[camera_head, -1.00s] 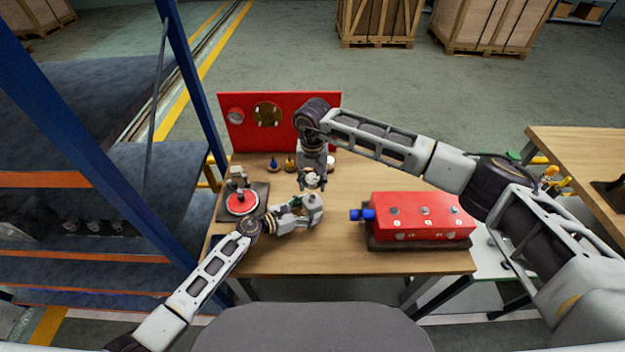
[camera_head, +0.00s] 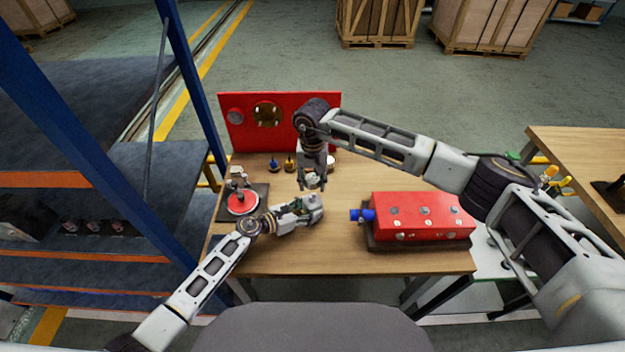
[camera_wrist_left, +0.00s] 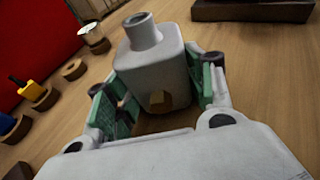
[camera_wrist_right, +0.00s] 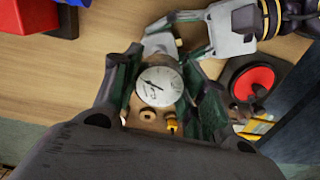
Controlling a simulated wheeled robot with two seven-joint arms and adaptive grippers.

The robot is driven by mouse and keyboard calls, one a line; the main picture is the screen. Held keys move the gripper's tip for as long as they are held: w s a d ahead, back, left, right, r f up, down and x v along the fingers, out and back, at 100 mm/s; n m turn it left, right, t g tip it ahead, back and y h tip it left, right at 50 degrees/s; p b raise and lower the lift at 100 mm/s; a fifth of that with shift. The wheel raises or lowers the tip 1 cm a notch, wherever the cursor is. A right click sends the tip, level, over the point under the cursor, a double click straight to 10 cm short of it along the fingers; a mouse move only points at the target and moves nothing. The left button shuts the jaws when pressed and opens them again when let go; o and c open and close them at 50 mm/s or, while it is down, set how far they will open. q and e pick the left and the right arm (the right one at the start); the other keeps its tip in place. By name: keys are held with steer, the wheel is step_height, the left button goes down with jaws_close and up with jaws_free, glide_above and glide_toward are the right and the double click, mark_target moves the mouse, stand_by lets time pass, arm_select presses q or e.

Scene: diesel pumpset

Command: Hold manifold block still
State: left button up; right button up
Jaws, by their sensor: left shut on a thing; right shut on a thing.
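The manifold block is a light grey block with a round, open neck on top (camera_wrist_left: 155,70) and a brass hex fitting on its near side. My left gripper (camera_head: 311,205) is shut on it, with green pads on both sides in the left wrist view. It is over the front-middle of the table; whether it touches the wood is unclear. My right gripper (camera_head: 312,181) points down just behind and above my left one. It is shut on a round gauge with a white dial (camera_wrist_right: 160,86). I cannot tell whether gauge and block touch.
A red panel (camera_head: 235,140) stands at the back. Small round holders with blue (camera_head: 273,164) and yellow (camera_head: 290,163) pieces stand before it. A red disc on a dark base (camera_head: 242,203) is left. A red box with a blue end (camera_head: 420,215) is right. The front table is clear.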

mark_target(312, 186)
steer(key=shift+f, duration=0.15)
stand_by(0.4)
steer(key=shift+w+f, duration=0.1)
steer(key=shift+f, duration=1.35)
steer(key=shift+n, duration=0.3)
steer(key=shift+n, duration=2.9)
steer(key=shift+f, duration=1.1)
steer(key=shift+m, duration=0.3)
